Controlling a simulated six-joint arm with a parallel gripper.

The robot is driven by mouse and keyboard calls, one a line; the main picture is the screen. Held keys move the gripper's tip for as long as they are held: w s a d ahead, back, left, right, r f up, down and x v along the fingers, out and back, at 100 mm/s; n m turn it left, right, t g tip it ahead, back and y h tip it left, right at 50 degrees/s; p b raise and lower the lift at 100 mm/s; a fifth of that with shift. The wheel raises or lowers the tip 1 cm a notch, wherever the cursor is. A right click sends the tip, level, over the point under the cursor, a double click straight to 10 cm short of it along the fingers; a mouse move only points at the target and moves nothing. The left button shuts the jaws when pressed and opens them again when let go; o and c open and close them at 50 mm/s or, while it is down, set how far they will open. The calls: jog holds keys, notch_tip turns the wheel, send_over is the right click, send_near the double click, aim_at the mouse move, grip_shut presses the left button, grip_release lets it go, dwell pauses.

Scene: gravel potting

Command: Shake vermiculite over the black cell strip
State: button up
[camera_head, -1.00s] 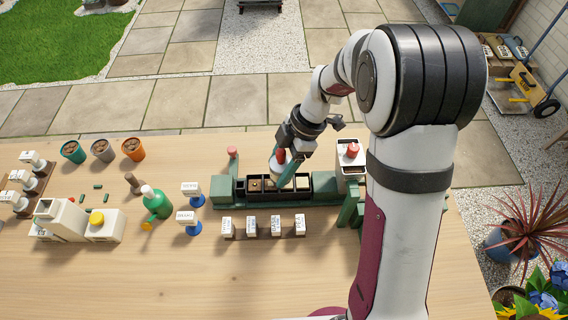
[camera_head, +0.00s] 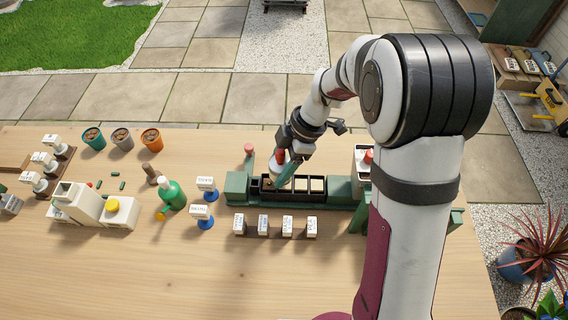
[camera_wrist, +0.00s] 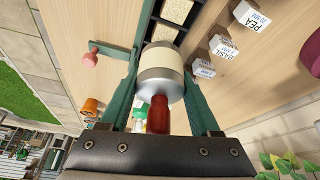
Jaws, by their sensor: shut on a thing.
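In the head view the shaker (camera_head: 281,171) hangs tilted over the left part of the black cell strip (camera_head: 290,197). The strip sits in a green holder (camera_head: 340,188). Two cells on its right side look filled with pale material. The wrist view also shows pale granules in the visible cells of the strip (camera_wrist: 152,20). The shaker hides part of the strip, and I cannot tell what the cells beneath it hold.
Several white labels (camera_head: 263,225) stand in front of the strip. Pots (camera_head: 122,138) stand at the back left. The front of the bench is clear.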

jog(key=shift+d, duration=1.1)
jog(key=shift+a, duration=2.5)
